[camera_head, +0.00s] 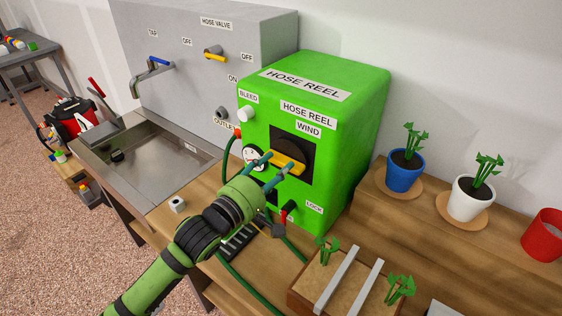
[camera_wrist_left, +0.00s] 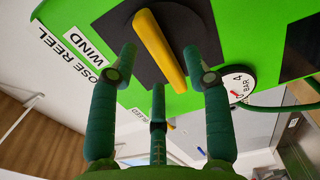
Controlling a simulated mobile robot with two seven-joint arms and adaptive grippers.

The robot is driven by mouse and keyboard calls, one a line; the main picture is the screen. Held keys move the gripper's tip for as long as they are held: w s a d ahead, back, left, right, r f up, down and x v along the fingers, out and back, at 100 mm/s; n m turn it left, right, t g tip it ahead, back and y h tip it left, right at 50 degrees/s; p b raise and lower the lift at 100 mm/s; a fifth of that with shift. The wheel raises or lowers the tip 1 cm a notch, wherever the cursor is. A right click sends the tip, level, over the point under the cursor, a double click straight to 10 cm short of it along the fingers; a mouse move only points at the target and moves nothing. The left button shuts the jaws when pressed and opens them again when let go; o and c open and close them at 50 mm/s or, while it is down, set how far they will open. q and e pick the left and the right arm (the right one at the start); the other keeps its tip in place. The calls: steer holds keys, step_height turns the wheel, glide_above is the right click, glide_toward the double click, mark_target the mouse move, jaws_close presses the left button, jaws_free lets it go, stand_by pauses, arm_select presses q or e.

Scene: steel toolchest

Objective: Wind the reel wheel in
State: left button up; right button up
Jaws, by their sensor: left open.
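The hose reel (camera_head: 355,105) is a bright green box with labels. Its wind control shows as a yellow bar handle (camera_head: 289,163) on a dark square plate (camera_head: 293,147). In the left wrist view the yellow bar (camera_wrist_left: 160,50) lies slantwise between the spread fingers of my left gripper (camera_wrist_left: 160,62). That gripper (camera_head: 270,165) is open in front of the bar, and its fingertips partly cover it in the head view. I cannot tell whether any finger touches the bar. My right gripper is not in view.
A round gauge (camera_head: 253,158) is left of the handle, with a white bleed knob (camera_head: 245,114) above. A red-tipped lock lever (camera_head: 287,211) is below. A green hose (camera_head: 230,277) runs beneath. Potted plants (camera_head: 405,175) stand right; a sink (camera_head: 145,145) is left.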

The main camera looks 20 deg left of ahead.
arm_select(q)
steer(key=shift+x, duration=0.9)
steer(key=shift+w+d, duration=0.1)
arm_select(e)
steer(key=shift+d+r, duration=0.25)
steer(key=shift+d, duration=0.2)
arm_select(q)
jaws_close()
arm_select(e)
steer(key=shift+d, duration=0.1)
